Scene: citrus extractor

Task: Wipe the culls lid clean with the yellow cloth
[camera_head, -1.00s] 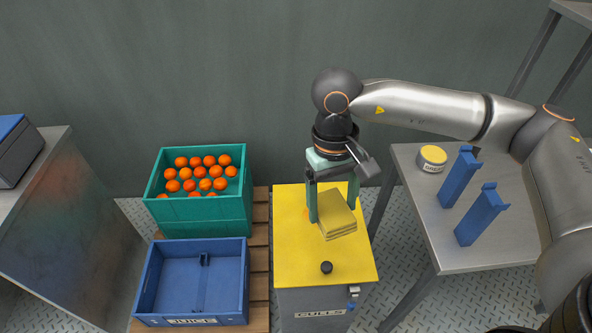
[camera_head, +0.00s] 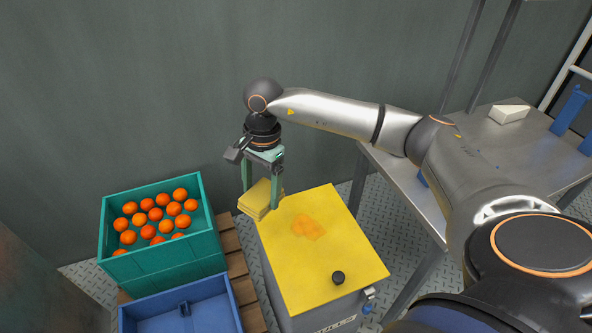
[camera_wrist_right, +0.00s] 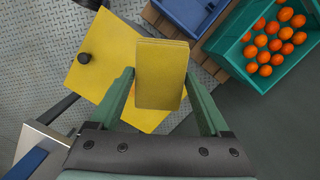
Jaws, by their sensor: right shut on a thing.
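The yellow cloth (camera_head: 257,206), a folded pad, is between the fingers of my right gripper (camera_head: 263,196), which is shut on it. The cloth also shows in the right wrist view (camera_wrist_right: 161,75). The yellow culls lid (camera_head: 330,255) tops a grey bin and has a black knob (camera_head: 338,277) near its front. An orange stain (camera_head: 308,227) lies on the lid's far half. The gripper and cloth are at the lid's far left corner, largely past its edge; I cannot tell whether the cloth touches the lid. My left gripper is not in view.
A teal crate of oranges (camera_head: 203,222) stands left of the bin, with a blue crate (camera_head: 172,300) in front, both on a wooden pallet (camera_head: 231,249). A metal table (camera_head: 480,150) at right holds a white wedge-shaped block (camera_head: 510,114) and blue holders (camera_head: 570,109).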

